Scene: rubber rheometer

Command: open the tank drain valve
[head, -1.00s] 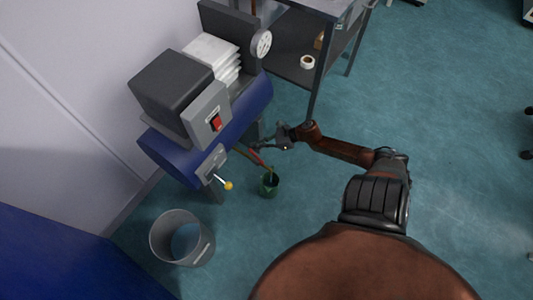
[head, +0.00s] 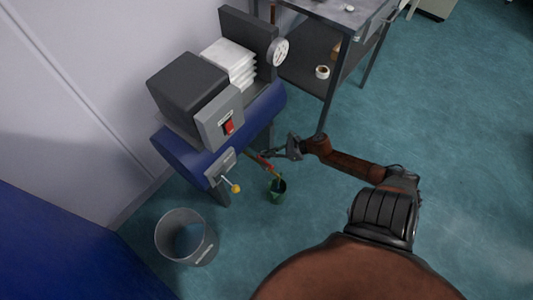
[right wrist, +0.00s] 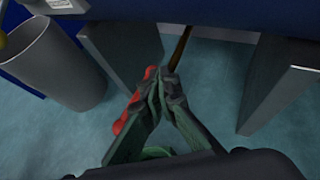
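The blue tank (head: 185,155) lies horizontally on legs at the left, with its underside across the top of the right wrist view (right wrist: 215,12). A thin brass-coloured pipe (right wrist: 180,46) comes down from it. A red handle (right wrist: 122,126) lies along the outer side of my right gripper's left finger, and I cannot tell whether they touch. My right gripper (head: 268,154) is low beside the tank; in the right wrist view its fingertips (right wrist: 166,78) come together with nothing visible between them. The valve body is hidden behind the fingers. My left gripper is out of view.
A small green container (head: 277,193) stands on the floor below the gripper. A grey bin (head: 185,240) stands at the left. A lever with a yellow knob (head: 235,188) sticks out from the tank end. A dark shelf table (head: 315,80) stands behind; floor at right is clear.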

